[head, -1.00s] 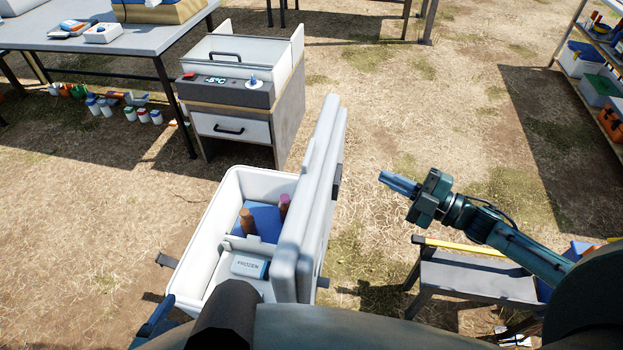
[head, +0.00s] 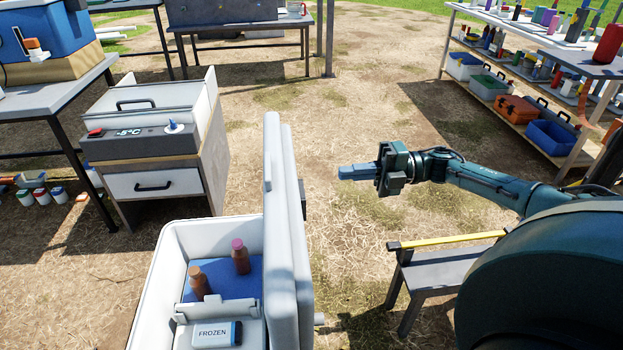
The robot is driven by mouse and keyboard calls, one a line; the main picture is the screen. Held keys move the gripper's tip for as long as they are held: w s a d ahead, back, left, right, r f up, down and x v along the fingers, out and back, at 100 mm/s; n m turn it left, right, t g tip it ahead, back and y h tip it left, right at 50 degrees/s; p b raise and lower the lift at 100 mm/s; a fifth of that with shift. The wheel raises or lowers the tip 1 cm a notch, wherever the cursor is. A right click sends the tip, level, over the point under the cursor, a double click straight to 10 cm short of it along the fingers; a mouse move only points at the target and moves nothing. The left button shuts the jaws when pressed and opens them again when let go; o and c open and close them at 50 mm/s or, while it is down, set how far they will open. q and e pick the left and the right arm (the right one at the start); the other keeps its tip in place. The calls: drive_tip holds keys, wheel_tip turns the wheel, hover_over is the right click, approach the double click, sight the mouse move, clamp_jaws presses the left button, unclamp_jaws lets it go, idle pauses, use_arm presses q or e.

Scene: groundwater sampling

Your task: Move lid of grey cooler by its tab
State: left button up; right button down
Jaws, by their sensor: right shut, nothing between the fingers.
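The grey cooler (head: 158,285) stands open at the bottom left of the head view. Its lid (head: 277,230) stands upright along the cooler's right side. A small dark tab (head: 302,199) sticks out from the lid's right face. Inside the cooler are two brown bottles (head: 241,258) on a blue pad and a pack marked FROZEN (head: 217,334). My right gripper (head: 345,172) is shut and empty, to the right of the lid and apart from it, pointing left. My left gripper is not in view.
A grey bench (head: 455,268) with a yellow bar is at the right, below my right arm. Shelves with crates (head: 489,84) stand at the back right. Open dry ground lies in the middle.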

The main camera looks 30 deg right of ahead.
sight(289, 195)
drive_tip(key=x, duration=1.3)
